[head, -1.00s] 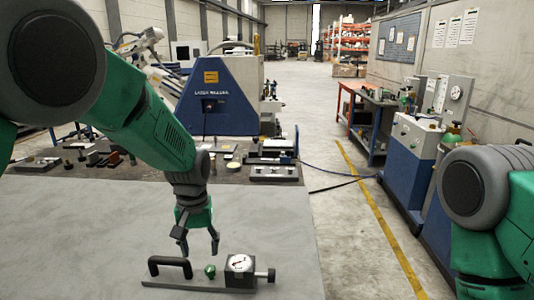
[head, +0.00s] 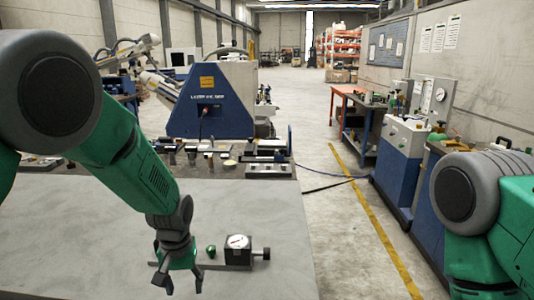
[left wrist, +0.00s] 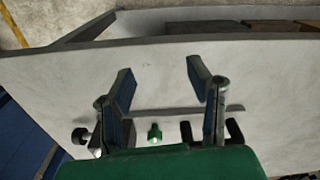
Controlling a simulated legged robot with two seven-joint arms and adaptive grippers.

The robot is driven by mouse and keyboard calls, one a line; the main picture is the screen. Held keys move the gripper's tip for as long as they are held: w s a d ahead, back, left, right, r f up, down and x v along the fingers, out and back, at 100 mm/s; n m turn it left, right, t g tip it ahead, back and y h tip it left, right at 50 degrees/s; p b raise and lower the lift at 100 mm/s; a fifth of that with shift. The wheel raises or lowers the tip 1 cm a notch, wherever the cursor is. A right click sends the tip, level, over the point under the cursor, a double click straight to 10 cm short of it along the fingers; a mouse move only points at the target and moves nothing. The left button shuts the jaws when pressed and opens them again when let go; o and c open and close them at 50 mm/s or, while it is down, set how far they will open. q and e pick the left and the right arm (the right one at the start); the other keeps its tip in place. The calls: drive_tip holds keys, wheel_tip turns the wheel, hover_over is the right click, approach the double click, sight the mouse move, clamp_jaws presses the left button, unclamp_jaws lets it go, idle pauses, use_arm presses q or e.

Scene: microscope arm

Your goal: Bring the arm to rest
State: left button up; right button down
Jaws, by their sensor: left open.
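A flat grey plate (head: 215,265) lies on the table top. It carries a dark box with a white dial (head: 237,243) and a black side knob, and a green knob (head: 211,251). My left gripper (head: 183,284) points down, open and empty, in front of the plate's left end, covering the black handle in the head view. In the left wrist view, the open fingers (left wrist: 162,85) stand apart with nothing between their tips. The green knob (left wrist: 155,134) and the black handle (left wrist: 232,131) show beyond the gripper there. My right gripper is not in view.
The grey table top (head: 90,235) is bare around the plate. Several small tools lie on a dark surface (head: 120,168) behind it, before a blue machine (head: 211,100). A blue-and-white cabinet (head: 401,155) stands on the right, past a yellow floor line.

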use_arm(q)
drive_tip(key=s+a+f+m+b, duration=0.1)
drive_tip(key=s+a+f+b, duration=0.2)
drive_tip(key=s+f, duration=0.7)
drive_tip(key=s+a+f+b, duration=0.3)
drive_tip(key=s+a+f, duration=0.1)
drive_tip(key=s+f, duration=0.6)
drive_tip(key=s+a+f+b, duration=0.1)
drive_tip(key=s+f, duration=0.1)
drive_tip(key=s, duration=0.5)
drive_tip(key=s+a+f+m+b, duration=0.1)
drive_tip(key=s+f, duration=0.1)
drive_tip(key=s, duration=0.5)
drive_tip(key=shift+s+t+b, duration=0.2)
drive_tip(key=shift+t+b, duration=0.1)
drive_tip(key=shift+b, duration=0.1)
drive_tip(key=shift+w, duration=0.15)
